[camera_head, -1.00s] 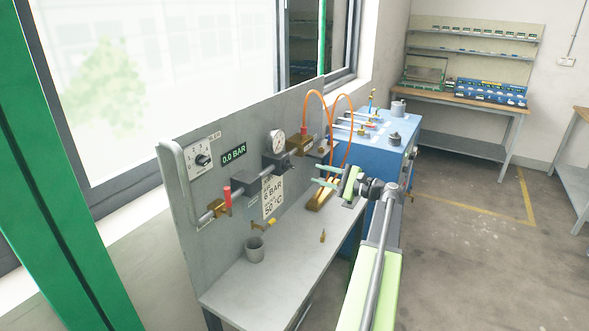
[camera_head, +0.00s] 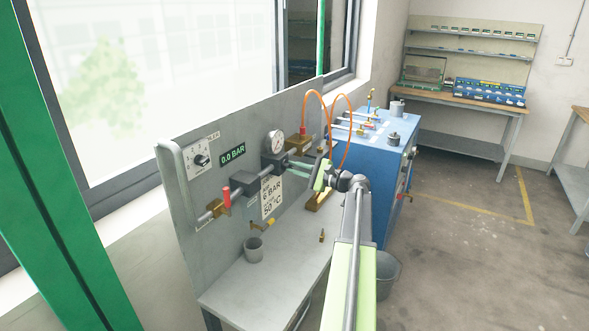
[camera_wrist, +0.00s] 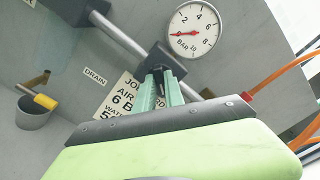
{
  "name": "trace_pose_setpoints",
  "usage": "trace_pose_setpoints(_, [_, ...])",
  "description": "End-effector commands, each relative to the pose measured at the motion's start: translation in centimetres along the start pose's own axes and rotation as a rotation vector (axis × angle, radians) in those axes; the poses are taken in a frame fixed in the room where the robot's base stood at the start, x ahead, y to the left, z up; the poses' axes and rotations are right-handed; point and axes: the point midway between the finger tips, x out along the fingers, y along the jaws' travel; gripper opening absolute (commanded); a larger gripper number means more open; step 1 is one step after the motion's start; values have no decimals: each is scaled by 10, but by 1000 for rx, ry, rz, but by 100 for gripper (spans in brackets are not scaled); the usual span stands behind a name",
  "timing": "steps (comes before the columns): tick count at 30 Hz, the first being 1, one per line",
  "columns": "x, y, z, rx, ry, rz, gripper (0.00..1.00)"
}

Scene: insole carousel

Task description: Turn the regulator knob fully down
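The regulator (camera_head: 270,161) is a dark block on the grey pipe along the panel; it shows in the wrist view (camera_wrist: 158,60) too. Its dark knob (camera_wrist: 164,74) faces me and is partly hidden by my fingers. My gripper (camera_head: 288,167) has pale green fingers pointing at the regulator's front. In the wrist view the fingertips (camera_wrist: 160,76) are apart, one on each side of the knob; I cannot tell whether they touch it. The round gauge (camera_wrist: 193,30) above has its red needle near 0. The panel display (camera_head: 232,154) reads 0.0 BAR.
A red-handled valve (camera_head: 227,198) is on the pipe to the left, and a grey cup (camera_head: 254,250) is below the drain tap. Orange hoses (camera_head: 345,125) run right to a blue cabinet (camera_head: 375,150). A sign (camera_wrist: 120,98) is behind my fingers.

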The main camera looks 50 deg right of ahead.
Motion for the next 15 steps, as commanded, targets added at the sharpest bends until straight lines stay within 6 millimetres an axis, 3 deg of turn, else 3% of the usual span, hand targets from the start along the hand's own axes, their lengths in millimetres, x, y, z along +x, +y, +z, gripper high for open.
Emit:
trace_pose_setpoints(3, [0,0,0,0,0,0,0])
trace_pose_setpoints(15, [1,0,0,-15,-1,1,0])
